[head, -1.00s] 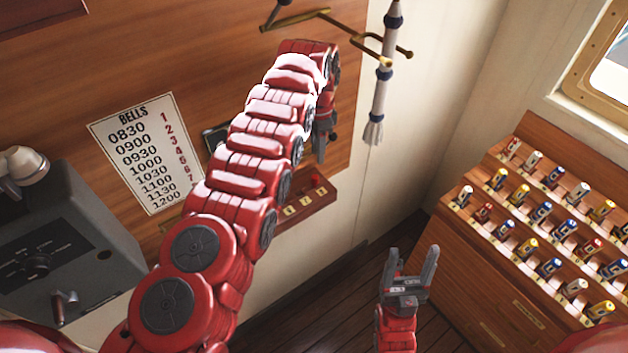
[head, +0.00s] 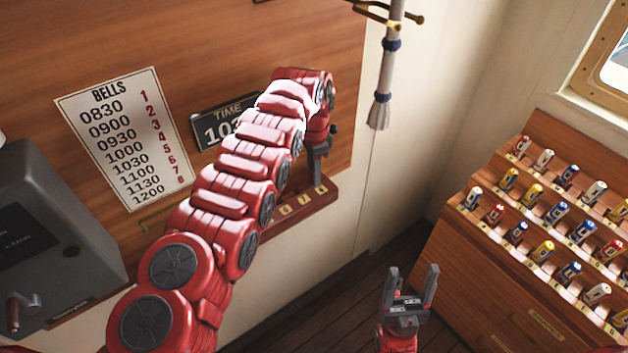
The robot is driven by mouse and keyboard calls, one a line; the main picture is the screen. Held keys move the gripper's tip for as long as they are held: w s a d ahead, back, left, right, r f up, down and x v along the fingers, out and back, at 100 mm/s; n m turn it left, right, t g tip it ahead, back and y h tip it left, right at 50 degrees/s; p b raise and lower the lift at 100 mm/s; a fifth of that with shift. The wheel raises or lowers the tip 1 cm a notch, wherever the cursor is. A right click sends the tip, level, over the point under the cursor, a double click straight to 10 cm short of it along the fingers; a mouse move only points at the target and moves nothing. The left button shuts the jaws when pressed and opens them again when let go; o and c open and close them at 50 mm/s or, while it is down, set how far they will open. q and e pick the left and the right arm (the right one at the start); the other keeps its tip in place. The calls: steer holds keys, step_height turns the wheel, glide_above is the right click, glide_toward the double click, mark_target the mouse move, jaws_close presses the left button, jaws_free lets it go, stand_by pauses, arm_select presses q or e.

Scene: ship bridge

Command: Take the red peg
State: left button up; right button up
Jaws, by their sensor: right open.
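The wooden ledge with numbered plates (head: 270,227) is fixed to the panelled wall. I cannot make out the red peg now; the part of the ledge where it stood is behind my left gripper. My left gripper (head: 317,180) points down at the ledge's right end, with its fingertips close to the ledge top. I cannot tell whether its fingers are open or whether the peg is between them. My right gripper (head: 413,268) is open and empty, pointing up above the floor at the lower middle.
A rack (head: 470,260) of colourful rolled items stands at the right. A bell-times chart (head: 125,140) and a time sign (head: 212,124), partly behind my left arm, are on the wall. A rope (head: 384,85) hangs from a brass bracket. A grey console (head: 55,240) is at left.

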arm_select(q)
steer(key=shift+s+r, duration=0.1)
steer(key=shift+c, duration=0.9)
jaws_close()
